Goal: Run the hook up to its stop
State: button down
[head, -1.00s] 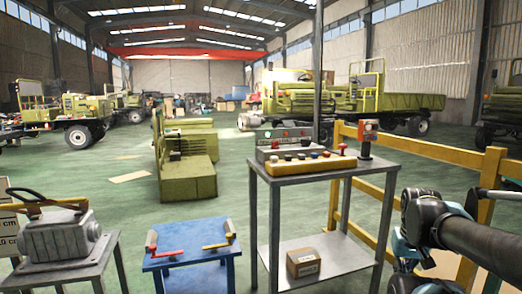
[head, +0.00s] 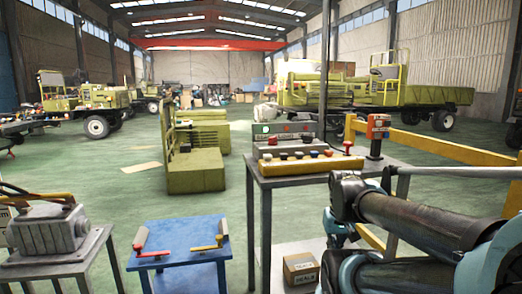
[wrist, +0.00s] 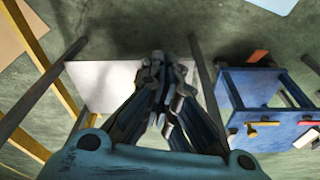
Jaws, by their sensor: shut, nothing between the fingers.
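No hook can be made out in either view. A long yellow box with several coloured push-buttons (head: 309,162) lies on the grey metal stand (head: 268,181). Behind it stands a grey panel with green and red lamps (head: 284,136). A dark post with a red-orange control box (head: 377,131) stands at the stand's right rear. My gripper (wrist: 166,62) is shut and empty in the wrist view, above the floor and a pale flat surface (wrist: 92,82). In the head view my arm crosses the stand's right side, and the fingers cannot be made out there.
A blue table (head: 178,232) with a red-handled and a yellow-handled lever stands left of the stand. A grey lever housing (head: 48,232) is further left. A carton (head: 300,267) sits on the lower shelf. Yellow railing (head: 455,152) runs behind my arm.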

notch_tip(320, 180, up, 39)
jog(key=n+g, duration=0.2)
jog(key=n, duration=1.9)
send_over(268, 156)
jog(key=w+a, duration=0.2)
jog(key=shift+s+d+f, duration=0.1)
jog(key=shift+s+d, duration=0.05)
jog(key=shift+d, duration=0.05)
notch_tip(268, 156, down, 14)
jog(key=shift+f, duration=0.1)
